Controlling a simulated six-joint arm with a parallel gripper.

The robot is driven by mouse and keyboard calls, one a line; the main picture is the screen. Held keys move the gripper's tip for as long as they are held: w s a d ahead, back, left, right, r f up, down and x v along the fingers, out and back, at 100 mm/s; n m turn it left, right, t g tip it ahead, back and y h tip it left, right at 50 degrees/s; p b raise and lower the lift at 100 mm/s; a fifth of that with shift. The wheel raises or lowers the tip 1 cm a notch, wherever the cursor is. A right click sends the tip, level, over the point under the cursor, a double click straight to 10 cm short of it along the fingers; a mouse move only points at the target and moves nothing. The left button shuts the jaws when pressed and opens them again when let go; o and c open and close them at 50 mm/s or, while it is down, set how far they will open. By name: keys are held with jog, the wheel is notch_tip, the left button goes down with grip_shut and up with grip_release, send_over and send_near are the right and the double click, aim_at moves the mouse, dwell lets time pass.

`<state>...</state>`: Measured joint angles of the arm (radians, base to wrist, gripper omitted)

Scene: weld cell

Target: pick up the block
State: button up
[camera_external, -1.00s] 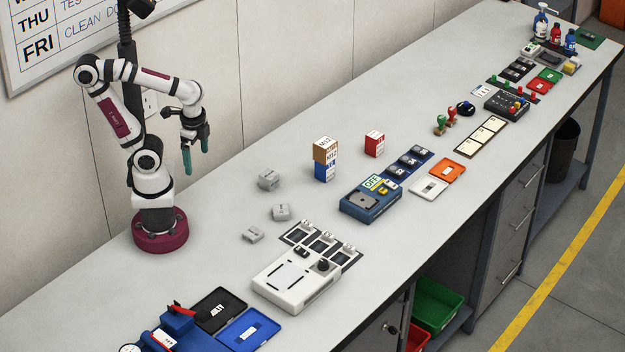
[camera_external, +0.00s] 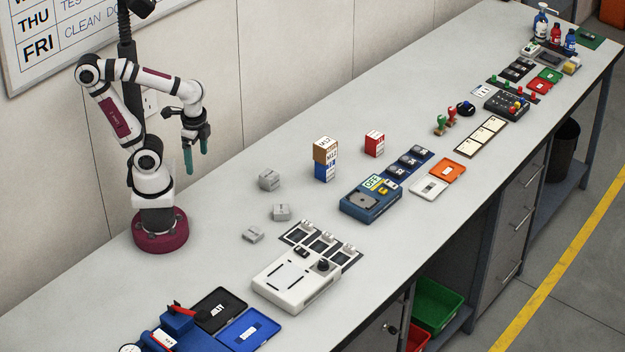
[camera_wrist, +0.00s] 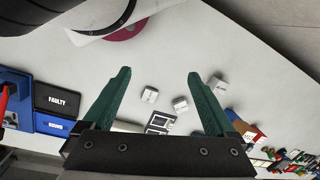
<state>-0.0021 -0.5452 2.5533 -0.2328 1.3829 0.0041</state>
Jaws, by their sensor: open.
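My gripper (camera_external: 195,156) hangs above the bench near my base, with its green fingers apart and nothing between them. The wrist view shows both fingers (camera_wrist: 158,74) spread over the bench. Several blocks stand on the bench: a tan one (camera_external: 326,150) on top of a blue and white one (camera_external: 325,172), and a red and white one (camera_external: 374,144) to their right. Three small grey pieces (camera_external: 269,180) (camera_external: 281,212) (camera_external: 253,235) lie nearer my base. They also show beyond the fingers in the wrist view (camera_wrist: 180,104). I cannot tell which is the task's block. My gripper is apart from all of them.
A white device (camera_external: 297,281) with dark-framed slots (camera_external: 320,243) lies in front of the grey pieces. A blue device (camera_external: 370,203) stands right of them. Black (camera_external: 219,308) and blue (camera_external: 250,331) trays lie at the front left. Bare bench surrounds the grey pieces.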

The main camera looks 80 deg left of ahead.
jog(key=w+d+f+n+g+h, duration=0.1)
jog(key=w+n+g+h, duration=0.2)
jog(key=n, duration=0.4)
jog(key=n+t+h, duration=0.8)
jog(key=n+t, duration=0.5)
jog(key=n, duration=1.2)
send_over(267, 173)
jog(key=s+a, duration=0.1)
jog(key=s, duration=0.1)
notch_tip(267, 173, down, 12)
jog(key=shift+n+t, duration=0.3)
jog(key=shift+n, duration=0.1)
jog(key=f, duration=0.6)
jog(key=shift+w+a+f, duration=0.25)
jog(key=shift+f, duration=0.05)
jog(key=shift+w+d+f, duration=0.75)
jog(key=shift+f, duration=0.05)
jog(key=shift+w+d+f, duration=0.15)
jog(key=shift+w+d, duration=0.05)
jog(key=shift+w, duration=0.05)
grip_shut()
